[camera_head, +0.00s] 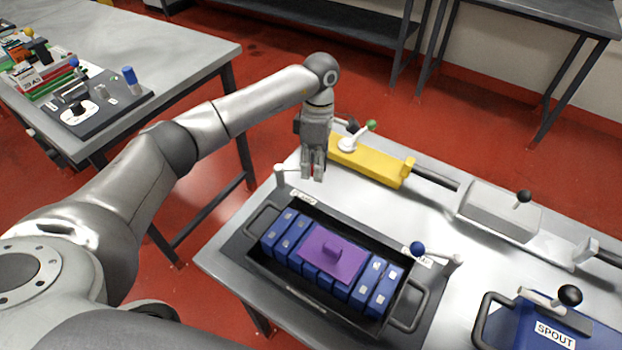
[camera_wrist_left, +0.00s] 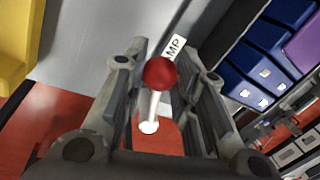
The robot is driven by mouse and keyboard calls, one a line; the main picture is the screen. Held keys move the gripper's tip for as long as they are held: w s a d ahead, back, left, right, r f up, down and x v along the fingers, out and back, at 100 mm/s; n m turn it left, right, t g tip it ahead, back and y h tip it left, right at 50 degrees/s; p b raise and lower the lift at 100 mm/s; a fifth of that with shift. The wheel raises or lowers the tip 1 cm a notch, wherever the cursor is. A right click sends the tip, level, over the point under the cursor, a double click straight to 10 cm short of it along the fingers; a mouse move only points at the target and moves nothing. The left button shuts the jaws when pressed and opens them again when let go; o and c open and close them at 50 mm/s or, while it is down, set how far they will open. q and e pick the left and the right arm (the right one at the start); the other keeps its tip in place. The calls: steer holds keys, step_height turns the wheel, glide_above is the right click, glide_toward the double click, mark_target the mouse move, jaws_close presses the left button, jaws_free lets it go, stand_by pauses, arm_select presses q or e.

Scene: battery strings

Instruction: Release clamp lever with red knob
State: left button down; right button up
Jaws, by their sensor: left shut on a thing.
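The red knob (camera_wrist_left: 159,72) shows in the left wrist view on a white lever (camera_wrist_left: 150,115), between the two fingers of my left gripper (camera_head: 313,178). The gripper points down and is shut on the knob's lever. A pale clamp post (camera_head: 280,176) stands just left of the fingers. A label (camera_wrist_left: 175,47) ending in "MP" lies beyond the knob. My right gripper is not in view.
A black tray (camera_head: 409,302) holds several blue battery blocks (camera_head: 283,233) and a purple piece (camera_head: 332,259). A blue-knobbed lever (camera_head: 418,248) is at its right. A yellow fixture (camera_head: 370,165) stands close behind my gripper. A blue SPOUT box (camera_head: 510,330) is at lower right.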

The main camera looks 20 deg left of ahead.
arm_select(q)
steer(key=w+n+b, duration=0.1)
steer(key=n, duration=0.1)
steer(key=w+a+n, duration=0.1)
steer(key=shift+w+a+n+h+b, duration=0.15)
steer(key=shift+w+n+h+b, duration=0.15)
steer(key=shift+n+h+b, duration=0.1)
steer(key=w+a+n, duration=0.1)
steer(key=n, duration=0.1)
steer(key=w+a+n+b, duration=0.1)
steer(key=n, duration=0.1)
steer(key=shift+a+r+t+h, duration=0.1)
steer(key=shift+r+t+h, duration=0.05)
steer(key=shift+t+h, duration=0.2)
steer(key=shift+w+r, duration=0.1)
steer(key=shift+w, duration=0.05)
steer(key=c, duration=1.5)
jaws_free()
steer(key=shift+a, duration=0.1)
steer(key=o, duration=0.4)
steer(key=shift+f, duration=0.2)
steer(key=shift+c, duration=0.2)
